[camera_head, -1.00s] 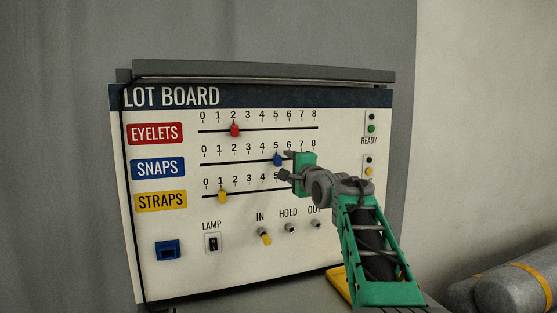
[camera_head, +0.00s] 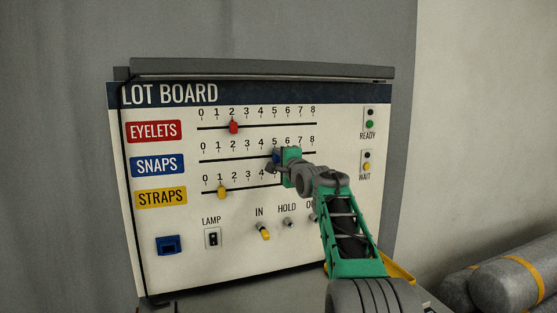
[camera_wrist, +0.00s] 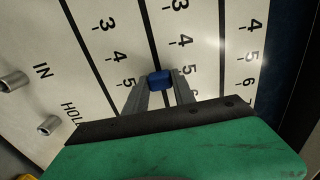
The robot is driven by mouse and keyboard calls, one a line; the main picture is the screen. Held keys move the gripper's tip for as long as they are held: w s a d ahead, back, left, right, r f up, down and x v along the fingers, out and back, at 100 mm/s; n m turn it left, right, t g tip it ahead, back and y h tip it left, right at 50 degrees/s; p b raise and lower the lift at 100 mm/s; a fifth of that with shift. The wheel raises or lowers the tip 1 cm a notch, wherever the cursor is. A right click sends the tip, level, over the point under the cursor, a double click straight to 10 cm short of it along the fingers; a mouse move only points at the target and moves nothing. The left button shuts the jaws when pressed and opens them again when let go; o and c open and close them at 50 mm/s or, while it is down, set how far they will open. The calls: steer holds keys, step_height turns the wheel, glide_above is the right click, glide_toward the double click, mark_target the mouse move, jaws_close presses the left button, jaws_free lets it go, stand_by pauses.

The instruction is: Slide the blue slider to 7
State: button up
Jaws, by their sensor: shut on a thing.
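The blue slider (camera_head: 275,157) sits on the SNAPS track (camera_head: 230,159) at about 5, partly hidden behind my gripper in the head view. In the wrist view the blue slider (camera_wrist: 160,79) stands between the two grey fingertips, on the dark track line near the 5. My gripper (camera_wrist: 160,90) is shut on it. In the head view my gripper (camera_head: 273,163) reaches the board from the right and covers part of the SNAPS and STRAPS scales.
The red slider (camera_head: 233,127) is at 2 on the EYELETS track above. The yellow slider (camera_head: 221,192) is at 1 on the STRAPS track below. IN, HOLD and OUT knobs and a lamp switch (camera_head: 213,238) are lower down. Grey cylinders (camera_head: 507,284) lie at right.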

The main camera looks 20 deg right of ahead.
jaws_close()
stand_by(0.8)
